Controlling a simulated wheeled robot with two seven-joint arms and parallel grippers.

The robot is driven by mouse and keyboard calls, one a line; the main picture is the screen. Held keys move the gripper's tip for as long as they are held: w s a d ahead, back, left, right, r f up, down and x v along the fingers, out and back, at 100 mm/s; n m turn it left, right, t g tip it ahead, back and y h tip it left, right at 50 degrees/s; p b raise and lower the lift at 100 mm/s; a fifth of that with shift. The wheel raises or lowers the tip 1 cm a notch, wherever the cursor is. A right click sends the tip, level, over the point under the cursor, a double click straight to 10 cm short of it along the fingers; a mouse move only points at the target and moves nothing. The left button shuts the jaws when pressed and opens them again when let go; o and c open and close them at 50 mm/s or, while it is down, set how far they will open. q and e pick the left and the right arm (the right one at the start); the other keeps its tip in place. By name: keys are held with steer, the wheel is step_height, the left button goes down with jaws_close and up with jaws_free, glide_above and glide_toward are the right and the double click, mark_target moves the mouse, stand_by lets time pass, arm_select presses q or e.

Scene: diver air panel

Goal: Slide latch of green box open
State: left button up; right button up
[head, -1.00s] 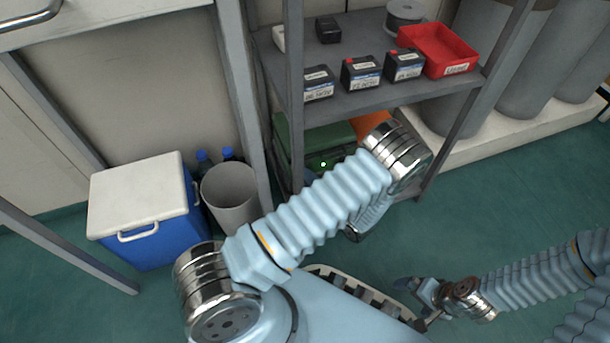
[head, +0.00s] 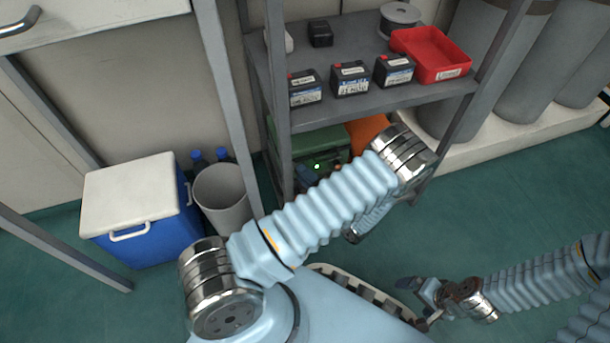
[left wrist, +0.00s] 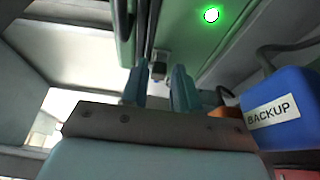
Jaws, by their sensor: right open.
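The green box (head: 325,140) sits on the lower shelf in the head view, partly hidden by my left forearm. A green lamp (head: 317,166) glows on its front. In the left wrist view the green box (left wrist: 190,40) is close above, with its lamp (left wrist: 211,14) lit. A small pale and dark part, perhaps the latch (left wrist: 160,66), lies between or just beyond the fingertips; contact cannot be told. My right gripper (head: 428,302) is open and empty over the floor at the lower right.
A blue box labelled BACKUP (left wrist: 285,108) stands close at the right in the wrist view. Shelf posts (head: 277,90) frame the space. Batteries (head: 350,79) and a red tray (head: 431,55) stand on the upper shelf. A cooler (head: 140,210) and a bin (head: 222,200) stand left.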

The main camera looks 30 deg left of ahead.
arm_select(q)
steer(key=shift+o, duration=0.9)
steer(key=p+v, duration=0.1)
steer(key=v, duration=1.2)
steer(key=shift+s+d, duration=0.2)
steer(key=shift+d, duration=0.1)
steer(key=shift+r, duration=0.1)
